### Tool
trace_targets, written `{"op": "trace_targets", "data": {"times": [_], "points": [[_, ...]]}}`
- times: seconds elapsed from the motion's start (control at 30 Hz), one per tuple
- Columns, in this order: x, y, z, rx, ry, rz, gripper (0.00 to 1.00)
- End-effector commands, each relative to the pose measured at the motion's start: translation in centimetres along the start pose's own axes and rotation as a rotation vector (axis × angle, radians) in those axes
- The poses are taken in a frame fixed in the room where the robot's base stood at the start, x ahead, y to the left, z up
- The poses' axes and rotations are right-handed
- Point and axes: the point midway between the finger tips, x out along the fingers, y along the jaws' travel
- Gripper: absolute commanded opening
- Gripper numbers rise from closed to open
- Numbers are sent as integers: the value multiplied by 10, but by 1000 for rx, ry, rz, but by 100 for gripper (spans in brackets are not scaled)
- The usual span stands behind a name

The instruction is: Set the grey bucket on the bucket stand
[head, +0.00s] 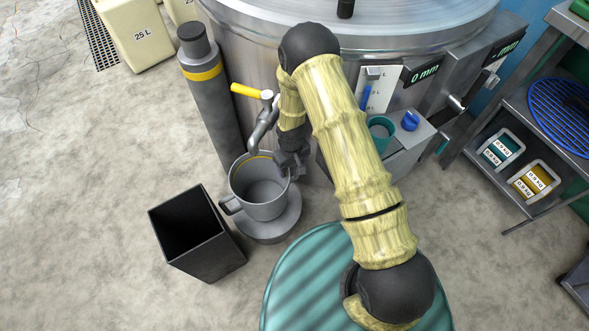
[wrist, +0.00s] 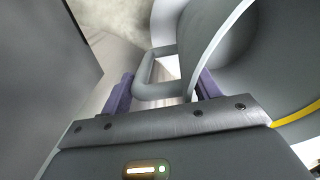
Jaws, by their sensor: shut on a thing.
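The grey bucket (head: 262,196) is upright, with a thin yellow line inside near its rim and a side handle at its left. It is over the round grey bucket stand (head: 284,226), below the tap. It looks roughly centred there, but I cannot tell whether its base touches. My gripper (head: 294,168) is at the bucket's far right side. In the wrist view, the purple fingers are on either side of a grey handle loop (wrist: 150,82) beside the bucket wall (wrist: 205,35). My gripper is shut on the bucket's handle. The contact points are partly hidden.
A tap with a yellow lever (head: 247,91) projects from the large steel drum (head: 255,50) above the bucket. A black square bin (head: 205,235) stands close at left front. A grey cylinder (head: 212,105) stands behind left. A teal drum (head: 300,285) is at front right.

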Motion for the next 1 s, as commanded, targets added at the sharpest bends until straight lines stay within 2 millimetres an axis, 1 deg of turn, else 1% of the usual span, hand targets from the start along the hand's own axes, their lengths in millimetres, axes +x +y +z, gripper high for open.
{"op": "trace_targets", "data": {"times": [0.1,0.3,0.7,0.73,0.83,1.0], "points": [[8,0,0,0,-1,0,0],[16,0,0,0,1,0,0],[18,0,0,0,1,0,0],[18,0,0,0,1,0,68],[18,0,0,0,1,0,87],[18,0,0,0,1,0,87]]}}
